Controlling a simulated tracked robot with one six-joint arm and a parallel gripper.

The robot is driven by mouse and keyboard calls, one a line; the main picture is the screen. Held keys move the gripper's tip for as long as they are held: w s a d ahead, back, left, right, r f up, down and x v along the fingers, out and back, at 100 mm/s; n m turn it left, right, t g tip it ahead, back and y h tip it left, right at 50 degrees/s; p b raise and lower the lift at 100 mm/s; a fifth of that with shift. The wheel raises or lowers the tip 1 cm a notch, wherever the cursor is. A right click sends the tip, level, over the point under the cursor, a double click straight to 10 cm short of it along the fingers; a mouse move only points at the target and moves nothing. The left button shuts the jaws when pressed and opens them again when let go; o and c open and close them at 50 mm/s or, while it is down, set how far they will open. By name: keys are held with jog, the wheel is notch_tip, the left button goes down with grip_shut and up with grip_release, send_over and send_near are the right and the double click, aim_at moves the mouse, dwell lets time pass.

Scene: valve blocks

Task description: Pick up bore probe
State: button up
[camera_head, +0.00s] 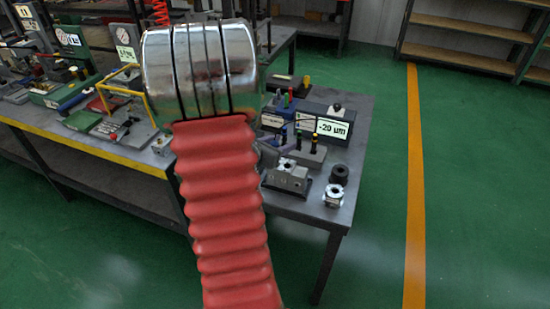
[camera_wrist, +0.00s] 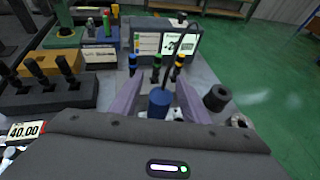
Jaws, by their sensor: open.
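The bore probe, seen as a blue cylinder (camera_wrist: 159,101) with a black cable rising from its top, stands between my fingers in the wrist view. Its lower end is hidden behind my gripper's dark housing, with pale metal showing around it. My gripper (camera_wrist: 160,88) is open, one grey-purple finger on each side of the probe. I cannot tell whether either finger touches it. In the head view my arm's silver joint and red bellows cover much of the bench, and I cannot make out the probe there.
A metal valve block (camera_head: 287,177) sits near the bench front. A readout box (camera_head: 333,128) showing "-20 um" stands behind, with dark gauges with blue, green and yellow collars (camera_wrist: 156,68) before it. A black ring (camera_wrist: 217,97) lies to the right. Green floor is clear beyond.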

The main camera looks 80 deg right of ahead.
jog(key=shift+c, duration=0.5)
grip_shut()
jog(key=shift+r, duration=0.2)
notch_tip(320, 180, up, 10)
jog(key=shift+f, duration=0.15)
dwell(0.5)
dwell(0.4)
